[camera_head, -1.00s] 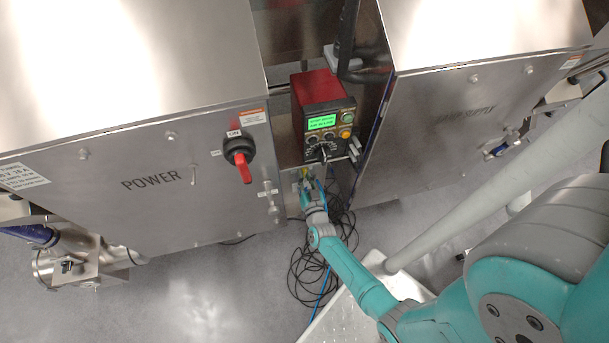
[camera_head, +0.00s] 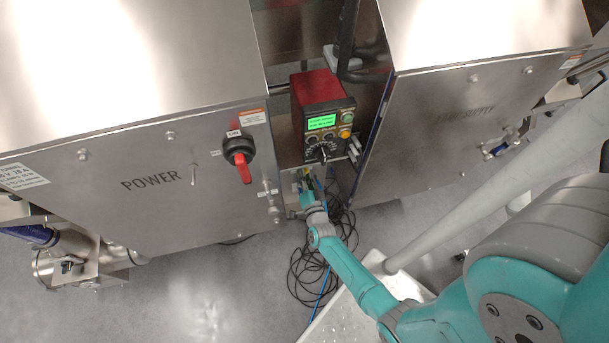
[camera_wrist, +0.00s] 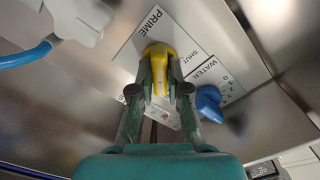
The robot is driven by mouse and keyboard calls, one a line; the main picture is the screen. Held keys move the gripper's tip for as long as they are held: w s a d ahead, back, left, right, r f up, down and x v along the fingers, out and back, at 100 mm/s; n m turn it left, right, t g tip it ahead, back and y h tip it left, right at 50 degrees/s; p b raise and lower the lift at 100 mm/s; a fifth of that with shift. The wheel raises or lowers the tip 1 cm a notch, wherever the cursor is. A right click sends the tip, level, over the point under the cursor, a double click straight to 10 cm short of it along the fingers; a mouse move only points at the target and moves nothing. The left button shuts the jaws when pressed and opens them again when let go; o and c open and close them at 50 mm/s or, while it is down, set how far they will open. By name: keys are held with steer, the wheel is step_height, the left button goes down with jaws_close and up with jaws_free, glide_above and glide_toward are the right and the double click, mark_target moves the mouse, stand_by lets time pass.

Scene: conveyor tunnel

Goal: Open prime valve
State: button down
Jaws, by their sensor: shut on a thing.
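The prime valve handle (camera_wrist: 160,62) is yellow and shows in the wrist view, on a white label (camera_wrist: 135,50) that reads PRIME, with SHUT printed beside it. My gripper (camera_wrist: 160,84) has its two fingers on either side of the yellow handle and is shut on it. The fingers hide part of the handle and the label. In the head view my gripper (camera_head: 308,190) is low in the gap between two steel cabinets, below the red control box (camera_head: 318,90). The handle is too small and hidden to make out clearly there.
A blue knob (camera_wrist: 208,102) marked WATER sits close right of my gripper. A blue hose (camera_wrist: 25,56) is at the left. The POWER cabinet (camera_head: 120,210) has a red switch (camera_head: 242,168). Black cables (camera_head: 305,270) lie on the floor beneath my arm.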

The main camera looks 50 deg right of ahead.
stand_by(0.3)
steer(key=c, duration=1.1)
jaws_free()
steer(key=shift+c, duration=0.2)
steer(key=shift+s, duration=0.1)
steer(key=v, duration=1.2)
